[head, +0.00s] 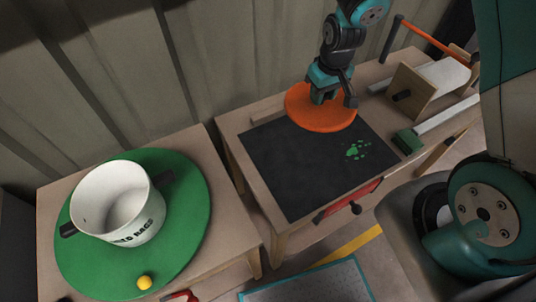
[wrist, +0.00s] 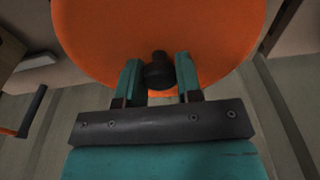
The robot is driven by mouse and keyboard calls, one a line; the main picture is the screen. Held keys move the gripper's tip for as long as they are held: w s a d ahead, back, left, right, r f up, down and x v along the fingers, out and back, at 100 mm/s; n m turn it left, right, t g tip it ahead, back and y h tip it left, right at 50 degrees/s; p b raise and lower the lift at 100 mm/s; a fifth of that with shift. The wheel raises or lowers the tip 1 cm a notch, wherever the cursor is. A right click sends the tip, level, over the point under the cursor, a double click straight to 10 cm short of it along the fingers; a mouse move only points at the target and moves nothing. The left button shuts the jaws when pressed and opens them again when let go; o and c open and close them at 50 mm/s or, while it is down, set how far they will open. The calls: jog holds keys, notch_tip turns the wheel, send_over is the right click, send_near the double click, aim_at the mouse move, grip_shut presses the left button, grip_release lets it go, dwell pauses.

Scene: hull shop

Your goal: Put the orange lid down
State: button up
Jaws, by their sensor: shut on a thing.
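The orange lid (head: 312,114) is a flat round disc with a dark knob. My gripper (head: 335,97) is over it, shut on the knob. In the wrist view the two teal fingers of my gripper (wrist: 159,75) stand on either side of the dark knob, and the orange lid (wrist: 160,25) fills the top of the picture. In the head view the lid is over the back edge of the table with the black mat (head: 300,165). I cannot tell whether it touches the table or hangs above it.
A white pot (head: 110,200) with dark handles stands open on a round green mat (head: 190,225) on the left table, near a yellow ball (head: 144,282). Green bits (head: 357,150) lie on the black mat. A green block (head: 408,141) and a wooden stand (head: 412,92) are at right. The mat's front is clear.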

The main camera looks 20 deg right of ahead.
aim_at(302, 105)
jog(key=a+n+b, duration=0.1)
jog(key=n+b, duration=0.1)
jog(key=n, duration=0.1)
jog(key=a+n+b, duration=0.2)
jog(key=n, duration=0.1)
jog(key=a+r+n+b, duration=0.1)
jog(key=a+n+b, duration=0.1)
jog(key=n, duration=0.1)
jog(key=shift+g+y, duration=0.3)
jog(key=a+r+n+b, duration=0.1)
jog(key=n, duration=0.2)
jog(key=s+a+r+n+b, duration=0.1)
jog(key=n+b, duration=0.1)
jog(key=n, duration=0.2)
jog(key=s+a+r+n+g+b, duration=0.1)
jog(key=n+b, duration=0.1)
jog(key=n, duration=0.1)
jog(key=shift+s+a+n+y, duration=0.25)
jog(key=shift+a+n+y, duration=0.05)
jog(key=shift+a, duration=0.1)
jog(key=f+b, duration=0.1)
jog(key=f, duration=0.5)
jog(key=f+n+b, duration=0.1)
jog(key=f, duration=0.5)
jog(key=f+n+b, duration=0.1)
jog(key=f, duration=0.5)
jog(key=shift+s+a+f, duration=0.25)
jog(key=shift+s+f, duration=0.15)
jog(key=shift+f, duration=0.15)
